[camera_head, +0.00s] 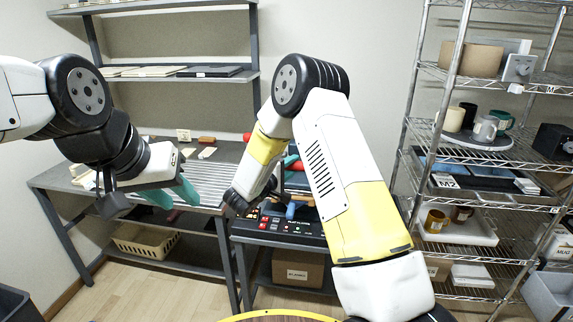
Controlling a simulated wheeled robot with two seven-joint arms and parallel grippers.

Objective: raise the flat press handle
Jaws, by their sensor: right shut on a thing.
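The flat press stands on the table at the centre; its black control panel (292,227) with red buttons shows below my right arm. Red parts of the press (296,165) show behind that arm; the rest is largely hidden. My right gripper (238,204) reaches down at the press's left side and is shut on what seems to be the flat press handle, though its fingertips and the grip are mostly hidden.
A grey table (62,178) with small blocks and a slatted surface stands at the left. A beige basket (150,241) sits on its lower shelf. A wire rack at the right holds mugs on a round tray (473,138). A cardboard box (298,269) is under the press.

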